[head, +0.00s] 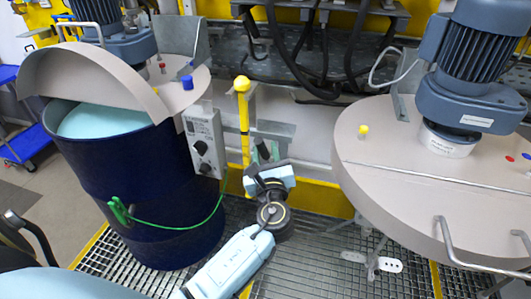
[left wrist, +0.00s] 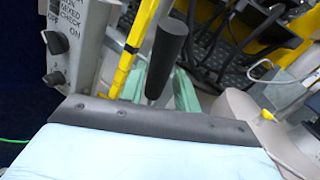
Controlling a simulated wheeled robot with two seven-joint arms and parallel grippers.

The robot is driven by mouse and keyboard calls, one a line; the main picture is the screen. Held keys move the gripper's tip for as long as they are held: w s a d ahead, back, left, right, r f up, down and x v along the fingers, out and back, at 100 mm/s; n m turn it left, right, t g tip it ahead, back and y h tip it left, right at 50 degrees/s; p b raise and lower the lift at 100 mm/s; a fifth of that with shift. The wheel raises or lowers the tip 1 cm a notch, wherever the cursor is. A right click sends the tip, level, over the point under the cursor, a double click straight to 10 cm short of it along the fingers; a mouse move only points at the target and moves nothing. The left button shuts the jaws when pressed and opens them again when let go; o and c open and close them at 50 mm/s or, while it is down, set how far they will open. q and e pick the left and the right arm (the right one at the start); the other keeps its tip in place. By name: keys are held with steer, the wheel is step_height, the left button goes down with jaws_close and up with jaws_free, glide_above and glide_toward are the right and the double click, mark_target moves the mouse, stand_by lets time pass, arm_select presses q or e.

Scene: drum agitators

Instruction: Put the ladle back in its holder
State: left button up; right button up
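A black handle (head: 262,150), apparently the ladle's, stands roughly upright beside the yellow post between the two drums. It also shows in the left wrist view (left wrist: 168,55). The rest of the ladle is hidden below. My left gripper (head: 270,178) is at the handle. In the left wrist view its green fingers (left wrist: 163,88) lie on either side of the handle; whether both press on it is not clear. A grey metal bracket (head: 277,130) is behind the handle; I cannot tell if it is the holder. My right gripper is not in view.
A wide round lid (head: 400,170) with a motor is at right. A green cable (head: 185,226) hangs at the left drum. Grating covers the floor.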

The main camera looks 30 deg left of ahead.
arm_select(q)
steer(key=shift+o, duration=1.4)
steer(key=shift+s+d+f, duration=0.1)
steer(key=shift+s, duration=0.05)
steer(key=r+b+v, duration=0.1)
steer(key=b+v, duration=0.1)
steer(key=v, duration=1.1)
steer(key=shift+f, duration=0.4)
steer(key=shift+s, duration=0.15)
